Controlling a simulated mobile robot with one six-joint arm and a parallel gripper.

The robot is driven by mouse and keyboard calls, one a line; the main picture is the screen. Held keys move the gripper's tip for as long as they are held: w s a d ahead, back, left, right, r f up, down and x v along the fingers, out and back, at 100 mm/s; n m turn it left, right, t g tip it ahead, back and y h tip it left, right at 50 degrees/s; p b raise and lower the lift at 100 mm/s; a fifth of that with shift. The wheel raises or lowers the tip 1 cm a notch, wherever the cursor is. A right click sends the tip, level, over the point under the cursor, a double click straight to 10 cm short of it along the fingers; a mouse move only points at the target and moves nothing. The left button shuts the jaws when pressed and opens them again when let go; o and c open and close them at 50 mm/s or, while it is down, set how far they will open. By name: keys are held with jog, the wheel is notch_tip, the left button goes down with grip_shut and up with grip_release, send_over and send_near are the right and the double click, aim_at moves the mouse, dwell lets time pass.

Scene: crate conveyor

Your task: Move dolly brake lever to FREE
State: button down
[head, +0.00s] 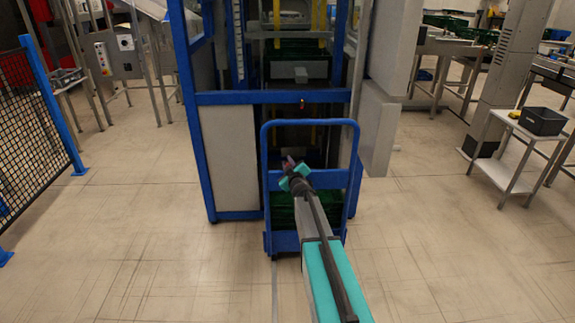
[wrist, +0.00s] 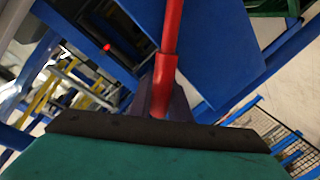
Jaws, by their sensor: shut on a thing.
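The blue dolly (head: 265,190) stands upright in front of the blue-framed machine, with green crates (head: 284,213) low on it. My gripper (head: 289,167) is at the dolly's middle crossbar, inside its tall handle loop. In the wrist view a red lever (wrist: 170,45) runs from the top edge down to the dark edge of my gripper (wrist: 160,128). My gripper is shut on this lever. The lever's held end is hidden behind the jaw. In the head view the lever is too small to make out clearly. No FREE marking is legible.
The machine's blue frame (head: 274,97) rises right behind the dolly. A mesh fence (head: 30,125) stands at the left. A side table (head: 508,160) with a dark bin (head: 542,121) stands at the right. The floor is clear on both sides of the dolly.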

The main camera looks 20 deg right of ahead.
jog(key=shift+w+a+r, duration=0.1)
jog(key=shift+a+r, duration=0.05)
jog(key=shift+r, duration=0.05)
jog(key=c, duration=1.6)
grip_release()
jog(key=shift+c, duration=0.2)
jog(key=shift+d+f, duration=0.1)
jog(key=shift+d, duration=0.1)
jog(key=v, duration=1.3)
jog(key=shift+s, duration=0.4)
